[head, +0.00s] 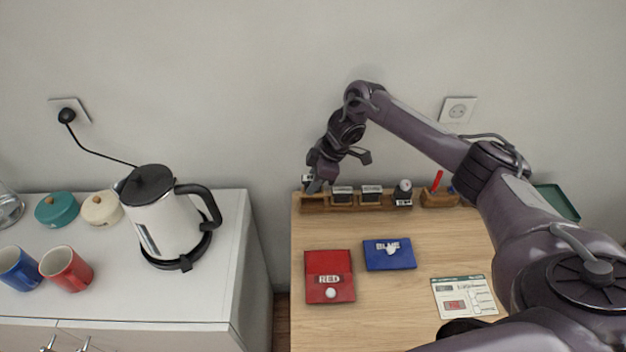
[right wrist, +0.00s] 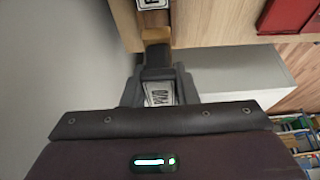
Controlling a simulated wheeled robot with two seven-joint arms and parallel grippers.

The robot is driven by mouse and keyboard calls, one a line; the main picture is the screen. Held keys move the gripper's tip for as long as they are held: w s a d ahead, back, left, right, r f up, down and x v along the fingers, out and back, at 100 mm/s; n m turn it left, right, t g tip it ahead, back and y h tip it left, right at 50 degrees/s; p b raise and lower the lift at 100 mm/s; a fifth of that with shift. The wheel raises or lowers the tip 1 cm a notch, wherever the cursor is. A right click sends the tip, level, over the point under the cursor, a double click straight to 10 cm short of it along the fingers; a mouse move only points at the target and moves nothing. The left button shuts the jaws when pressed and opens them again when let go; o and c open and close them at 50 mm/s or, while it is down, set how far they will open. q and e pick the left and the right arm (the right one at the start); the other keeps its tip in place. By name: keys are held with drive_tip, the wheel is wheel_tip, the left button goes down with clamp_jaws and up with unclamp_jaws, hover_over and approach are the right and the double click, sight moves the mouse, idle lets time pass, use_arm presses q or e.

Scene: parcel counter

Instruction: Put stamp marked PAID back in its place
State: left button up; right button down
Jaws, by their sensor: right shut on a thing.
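My right gripper (head: 314,187) is at the left end of the wooden stamp rack (head: 314,203) at the back of the counter. It is shut on the stamp marked PAID (right wrist: 158,94), whose label shows between the fingers in the right wrist view. In the head view the fingers mostly hide this stamp. It is at the rack's leftmost place; I cannot tell whether it rests in it or is just above. My left gripper is out of view.
Another stamp (head: 403,191) stands at the rack's right, beside a holder with a red pen (head: 437,181). A red pad (head: 330,290), a blue pad (head: 390,258) and a printed form (head: 463,297) lie on the counter. A kettle (head: 165,215) stands on the white cabinet at left.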

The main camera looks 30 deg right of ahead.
drive_tip(key=shift+f+b, duration=1.4)
drive_tip(key=shift+f, duration=1)
drive_tip(key=c, duration=1.3)
unclamp_jaws()
drive_tip(key=shift+c, duration=0.2)
drive_tip(key=shift+r, duration=0.1)
drive_tip(key=p+v, duration=0.5)
drive_tip(key=shift+s, duration=0.1)
